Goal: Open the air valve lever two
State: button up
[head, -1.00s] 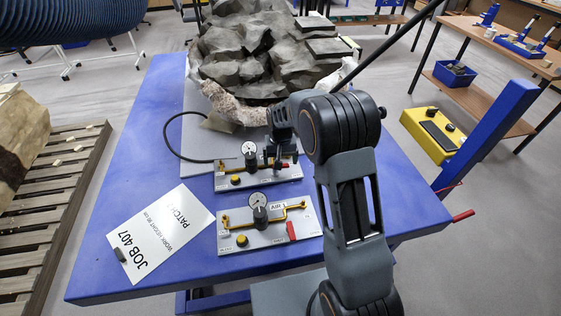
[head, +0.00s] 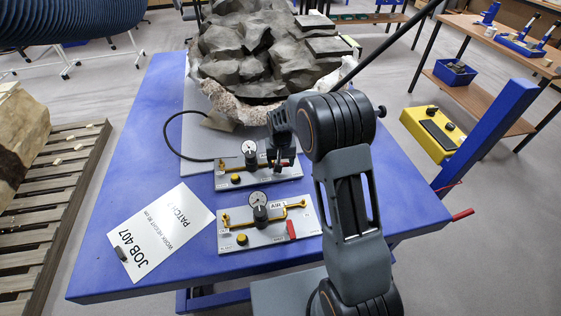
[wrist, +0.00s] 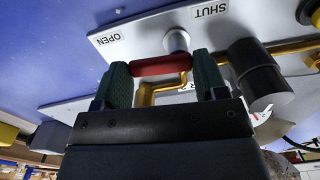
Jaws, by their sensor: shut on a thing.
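The far valve panel (head: 262,182) lies on the blue table with a gauge (head: 249,147), yellow pipe and yellow knob. The lever's grey pivot (wrist: 177,41) stands between the OPEN label (wrist: 108,38) and the SHUT label (wrist: 208,9). The lever's exact angle is hard to tell.
A second, similar panel (head: 262,238) with a red lever (head: 291,230) lies nearer. A JOB 407 card (head: 160,235) lies to its left. A large dark rock (head: 255,50) stands behind the panels. A black hose (head: 176,140) curves at left.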

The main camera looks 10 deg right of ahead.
jog(key=shift+c, duration=0.6)
jog(key=shift+w+f+n+b, duration=0.1)
jog(key=shift+n+b, duration=0.2)
jog(key=shift+n, duration=0.1)
jog(key=o, duration=0.9)
jog(key=shift+o, duration=0.2)
notch_tip(320, 180, up, 14)
jog(key=b, duration=0.1)
